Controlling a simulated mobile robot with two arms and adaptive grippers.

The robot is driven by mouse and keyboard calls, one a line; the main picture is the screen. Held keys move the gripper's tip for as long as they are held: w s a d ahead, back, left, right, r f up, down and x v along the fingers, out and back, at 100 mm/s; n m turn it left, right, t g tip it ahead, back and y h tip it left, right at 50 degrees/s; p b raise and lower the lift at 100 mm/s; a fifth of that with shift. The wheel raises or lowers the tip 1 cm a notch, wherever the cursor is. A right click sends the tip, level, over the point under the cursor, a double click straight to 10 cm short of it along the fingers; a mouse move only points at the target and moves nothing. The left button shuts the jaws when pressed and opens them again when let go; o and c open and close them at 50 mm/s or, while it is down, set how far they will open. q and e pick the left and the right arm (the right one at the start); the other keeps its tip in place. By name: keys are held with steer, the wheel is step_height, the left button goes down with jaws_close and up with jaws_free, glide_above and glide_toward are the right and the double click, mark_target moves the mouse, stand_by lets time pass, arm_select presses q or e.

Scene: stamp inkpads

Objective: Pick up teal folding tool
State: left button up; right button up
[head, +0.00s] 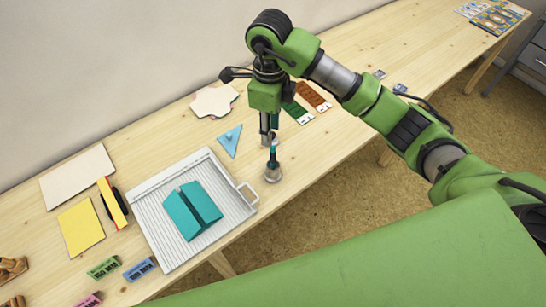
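A bit of teal also shows higher up beside the fingers. I cannot tell whether the fingers touch or grip the tool. My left gripper is not in view.
The grey ribbed tray (152,225) holds a teal folded piece (192,209). A blue triangle (229,141) lies behind the tool, with orange (313,97) and green (297,112) strips to the right. Yellow sheets and ink pads (104,267) lie left. The wooden table's front edge is close.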

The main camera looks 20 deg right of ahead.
mark_target(272, 148)
step_height(272, 148, down, 8)
steer(key=shift+r+p, duration=0.1)
steer(key=shift+p, duration=0.8)
steer(key=shift+d+f+p, duration=0.1)
steer(key=shift+f+p, duration=0.35)
steer(key=shift+f, duration=0.15)
steer(key=f, duration=0.1)
steer(key=f+p, duration=0.1)
steer(key=f, duration=0.1)
steer(key=shift+w+d+f, duration=0.15)
steer(key=shift+d+f, duration=0.1)
steer(key=shift+f, duration=0.05)
steer(key=shift+f+p, duration=0.3)
steer(key=shift+f, duration=0.15)
jaws_close()
